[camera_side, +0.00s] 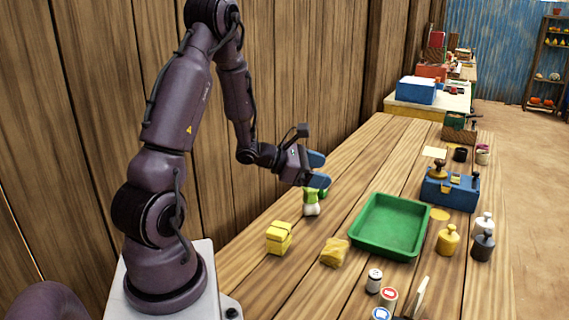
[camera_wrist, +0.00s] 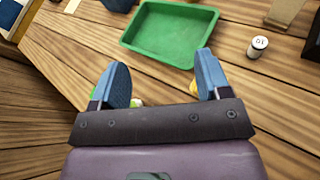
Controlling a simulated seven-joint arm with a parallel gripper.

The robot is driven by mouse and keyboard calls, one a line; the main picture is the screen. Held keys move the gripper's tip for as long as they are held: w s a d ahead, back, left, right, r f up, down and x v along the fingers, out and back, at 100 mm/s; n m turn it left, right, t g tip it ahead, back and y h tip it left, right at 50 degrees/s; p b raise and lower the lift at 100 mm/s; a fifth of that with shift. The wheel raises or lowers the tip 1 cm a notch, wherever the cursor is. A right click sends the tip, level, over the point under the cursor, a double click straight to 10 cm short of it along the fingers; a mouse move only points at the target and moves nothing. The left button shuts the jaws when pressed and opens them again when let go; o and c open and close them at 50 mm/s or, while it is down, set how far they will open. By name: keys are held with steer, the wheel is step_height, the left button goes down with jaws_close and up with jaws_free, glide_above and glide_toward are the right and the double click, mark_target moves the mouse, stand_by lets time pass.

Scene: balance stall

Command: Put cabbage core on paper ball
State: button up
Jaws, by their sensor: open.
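A white and green piece that looks like the cabbage core (camera_side: 311,207) stands on the wooden table in the side view. A crumpled yellow-tan lump that looks like the paper ball (camera_side: 334,252) lies nearer the camera, apart from it. My gripper (camera_side: 320,170) is open, with blue fingers just above the cabbage core and nothing held. In the wrist view my gripper (camera_wrist: 163,70) has its fingers spread. A bit of green and white (camera_wrist: 136,102) shows beside the left finger, mostly hidden by my gripper. A sliver of yellow (camera_wrist: 194,87) shows by the right finger; I cannot tell what it is.
A yellow block (camera_side: 279,238) sits left of the paper ball. An empty green tray (camera_side: 368,242) lies to the right. Beyond it are a blue balance box (camera_side: 450,192) and several weights. Small jars (camera_side: 374,280) stand at the front. A wooden wall runs behind.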

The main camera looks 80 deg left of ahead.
steer(key=s+d+r+m+g+h, duration=0.25)
steer(key=d+r+m+g, duration=0.2)
steer(key=d+m, duration=0.55)
steer(key=s+d+r+m+g+h, duration=0.2)
steer(key=d+r+m+g+h, duration=0.25)
steer(key=d+m, duration=0.55)
steer(key=s+d+r+m+y, duration=0.2)
steer(key=s+r+m+y, duration=0.3)
steer(key=s+m+y, duration=0.3)
steer(key=s+m, duration=0.1)
steer(key=m, duration=0.3)
steer(key=shift+r+t, duration=0.3)
steer(key=shift+r, duration=0.05)
